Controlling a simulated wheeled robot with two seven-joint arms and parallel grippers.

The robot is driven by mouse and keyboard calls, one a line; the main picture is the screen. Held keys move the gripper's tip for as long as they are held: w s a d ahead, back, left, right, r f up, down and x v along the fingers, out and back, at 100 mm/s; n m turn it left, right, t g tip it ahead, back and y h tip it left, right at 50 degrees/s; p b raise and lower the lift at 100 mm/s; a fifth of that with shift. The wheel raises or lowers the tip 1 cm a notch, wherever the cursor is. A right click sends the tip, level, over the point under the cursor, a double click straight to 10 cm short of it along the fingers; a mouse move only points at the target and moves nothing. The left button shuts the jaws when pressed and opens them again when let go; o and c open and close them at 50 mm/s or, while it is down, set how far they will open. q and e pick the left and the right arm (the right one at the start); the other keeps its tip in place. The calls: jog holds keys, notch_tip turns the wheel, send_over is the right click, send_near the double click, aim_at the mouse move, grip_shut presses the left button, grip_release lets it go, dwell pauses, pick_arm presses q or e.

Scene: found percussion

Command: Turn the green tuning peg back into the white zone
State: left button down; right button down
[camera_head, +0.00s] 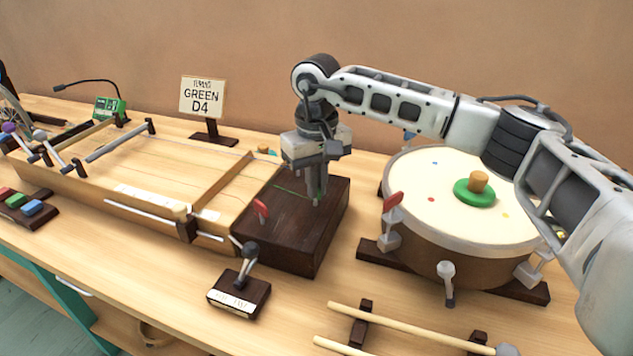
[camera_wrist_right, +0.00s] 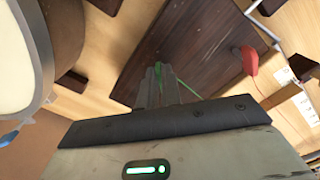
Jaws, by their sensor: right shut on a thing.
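My right gripper (camera_head: 317,197) reaches down over a dark wooden block (camera_head: 290,235) and is shut on the green tuning peg. The fingers hide most of the peg. In the right wrist view, the fingertips (camera_wrist_right: 158,82) are close together, with a thin green edge beside them against the block (camera_wrist_right: 205,45). A red peg (camera_head: 261,208) stands at the block's left side; it also shows in the wrist view (camera_wrist_right: 249,60). I cannot make out a white zone around the green peg. My left gripper is not in view.
A sign reading "GREEN D4" (camera_head: 202,97) stands behind. A drum (camera_head: 430,190) with red and grey clamps is at right, close under my arm. A small lever box (camera_head: 239,292) and light sticks (camera_head: 400,327) lie in front. A wooden frame (camera_head: 110,195) extends left.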

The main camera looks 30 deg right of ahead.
jog(key=c, duration=1.6)
grip_release()
jog(key=shift+r, duration=0.15)
pick_arm(q)
jog(key=shift+p, duration=0.4)
pick_arm(e)
notch_tip(320, 180, up, 16)
jog(key=shift+f, duration=0.1)
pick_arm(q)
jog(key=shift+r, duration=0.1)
